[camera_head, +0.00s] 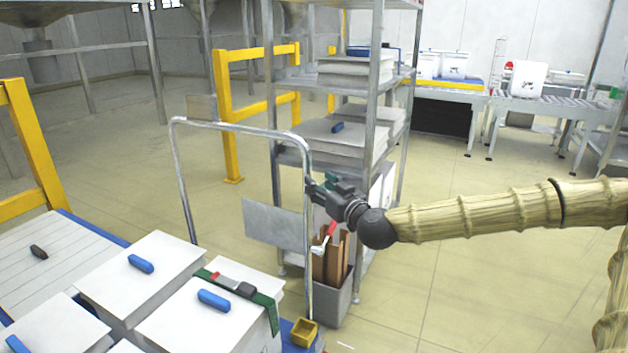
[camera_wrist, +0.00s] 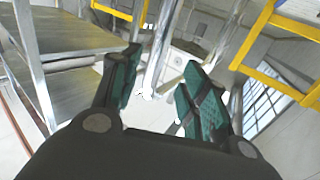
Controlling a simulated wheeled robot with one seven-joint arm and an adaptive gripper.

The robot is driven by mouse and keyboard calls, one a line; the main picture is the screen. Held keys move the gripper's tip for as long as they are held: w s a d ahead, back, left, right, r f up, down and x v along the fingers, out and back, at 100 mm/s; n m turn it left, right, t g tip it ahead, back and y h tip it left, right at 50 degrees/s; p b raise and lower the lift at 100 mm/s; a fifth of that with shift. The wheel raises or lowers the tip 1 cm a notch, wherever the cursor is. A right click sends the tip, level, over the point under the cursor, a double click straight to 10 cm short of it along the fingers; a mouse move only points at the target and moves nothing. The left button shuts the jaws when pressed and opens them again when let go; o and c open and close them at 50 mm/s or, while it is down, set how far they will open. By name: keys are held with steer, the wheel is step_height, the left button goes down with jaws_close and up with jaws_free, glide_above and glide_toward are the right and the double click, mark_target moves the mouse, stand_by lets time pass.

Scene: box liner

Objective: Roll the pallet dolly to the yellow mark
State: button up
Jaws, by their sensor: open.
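The pallet dolly has a bent silver tube handle (camera_head: 183,180) and a blue deck (camera_head: 300,343) loaded with white-topped boxes (camera_head: 150,268). My gripper (camera_head: 316,184) is open beside the handle's right upright, below its top bend. In the wrist view, a silver tube (camera_wrist: 160,48) runs between the two green-padded fingers (camera_wrist: 160,78); it looks like that upright. I cannot tell whether a finger touches it. A yellow block (camera_head: 304,332) sits at the deck's near right corner. I cannot make out a yellow floor mark in either view.
A metal shelf rack (camera_head: 372,130) stands right behind the handle, with a grey bin (camera_head: 335,300) at its foot. Yellow barriers (camera_head: 228,120) stand behind and at left. A roller conveyor (camera_head: 540,103) lines the back right. Floor (camera_head: 480,290) at right is clear.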

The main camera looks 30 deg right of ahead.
mark_target(307, 173)
steer(key=shift+s+d, duration=0.15)
steer(key=shift+s, duration=1.7)
steer(key=shift+w+r+p, duration=0.15)
steer(key=shift+p, duration=0.7)
steer(key=p, duration=0.4)
steer(key=shift+w+d+r, duration=0.1)
steer(key=shift+w, duration=0.3)
steer(key=shift+w+d+f+p, duration=0.1)
steer(key=shift+w+f+p, duration=0.15)
steer(key=shift+p, duration=0.75)
steer(key=w, duration=0.7)
steer(key=w+a+b, duration=0.1)
steer(key=w, duration=0.2)
steer(key=shift+w, duration=0.3)
jaws_close()
